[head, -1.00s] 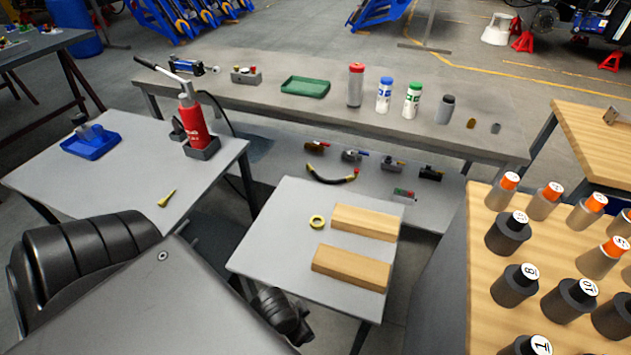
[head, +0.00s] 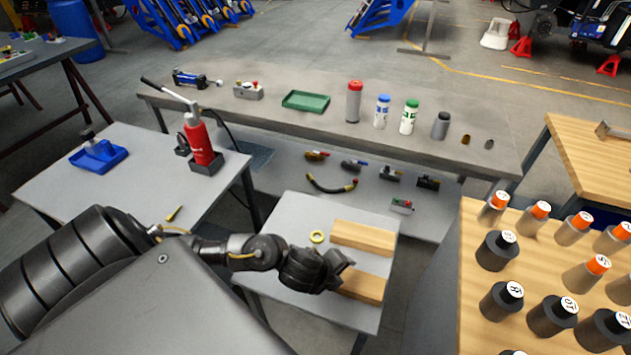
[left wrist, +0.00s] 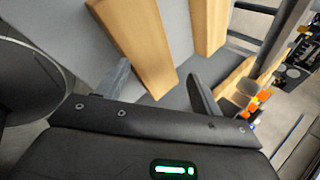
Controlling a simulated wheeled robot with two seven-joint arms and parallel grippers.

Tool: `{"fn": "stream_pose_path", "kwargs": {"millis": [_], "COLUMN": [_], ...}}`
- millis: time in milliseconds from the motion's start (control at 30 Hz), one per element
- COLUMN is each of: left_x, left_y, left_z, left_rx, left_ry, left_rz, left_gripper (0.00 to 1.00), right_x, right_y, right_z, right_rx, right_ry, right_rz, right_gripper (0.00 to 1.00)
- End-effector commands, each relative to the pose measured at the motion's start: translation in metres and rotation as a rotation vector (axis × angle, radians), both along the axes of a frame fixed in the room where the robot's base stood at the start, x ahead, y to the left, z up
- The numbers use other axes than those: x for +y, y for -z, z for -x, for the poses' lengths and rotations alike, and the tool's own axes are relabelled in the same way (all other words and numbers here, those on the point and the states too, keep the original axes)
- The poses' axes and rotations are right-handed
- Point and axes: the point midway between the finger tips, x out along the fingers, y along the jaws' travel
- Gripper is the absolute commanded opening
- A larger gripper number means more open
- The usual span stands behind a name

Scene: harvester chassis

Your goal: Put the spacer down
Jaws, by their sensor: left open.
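The spacer looks to be the small yellow ring (head: 317,236). It lies flat on the small grey table (head: 285,215), left of the back wooden block (head: 363,237), and nothing holds it. My left gripper (head: 347,268) hangs over the table to the lower right of the ring and covers part of the front wooden block (head: 362,287). In the left wrist view my left gripper (left wrist: 158,88) has its fingers apart with nothing held between them. Both blocks show beyond the fingers there, and I cannot see the ring. My right gripper is not in view.
A wooden-topped bench with several dark and orange-capped cylinders (head: 497,250) stands at the right. A long grey bench (head: 240,110) with bottles and a green tray (head: 306,101) runs behind. At the left, a table holds a red jack (head: 199,145) and a blue tray (head: 98,157).

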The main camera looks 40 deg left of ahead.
Motion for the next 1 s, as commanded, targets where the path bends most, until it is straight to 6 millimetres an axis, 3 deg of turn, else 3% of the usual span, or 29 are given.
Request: {"fn": "stream_pose_path", "kwargs": {"millis": [33,100,200,300,433,567,733,1000], "left_x": [0.010,0.025,0.056,0.092,0.129,0.149,0.154,0.155], "left_y": [-0.003,-0.002,-0.004,-0.008,-0.015,-0.020,-0.019,0.017], "left_z": [-0.014,-0.027,-0.040,-0.047,-0.049,-0.048,-0.048,-0.062], "left_rx": [-0.021,-0.028,-0.008,0.035,0.095,0.133,0.143,0.145], "left_ry": [0.142,0.346,0.600,0.794,0.950,1.024,1.043,1.037], "left_rz": [-0.098,-0.236,-0.415,-0.555,-0.664,-0.712,-0.723,-0.721], "left_gripper": [0.67,0.67,0.67,0.67,0.67,0.67,0.67,0.67], "right_x": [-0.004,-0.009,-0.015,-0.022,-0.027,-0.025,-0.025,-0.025], "right_y": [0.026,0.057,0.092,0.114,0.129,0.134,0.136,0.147], "right_z": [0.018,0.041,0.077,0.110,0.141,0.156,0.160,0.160], "right_rx": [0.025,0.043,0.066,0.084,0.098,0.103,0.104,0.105], "right_ry": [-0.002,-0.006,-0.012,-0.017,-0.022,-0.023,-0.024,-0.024], "right_rz": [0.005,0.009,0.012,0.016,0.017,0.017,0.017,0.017], "right_gripper": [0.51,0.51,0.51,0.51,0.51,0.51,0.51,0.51]}}
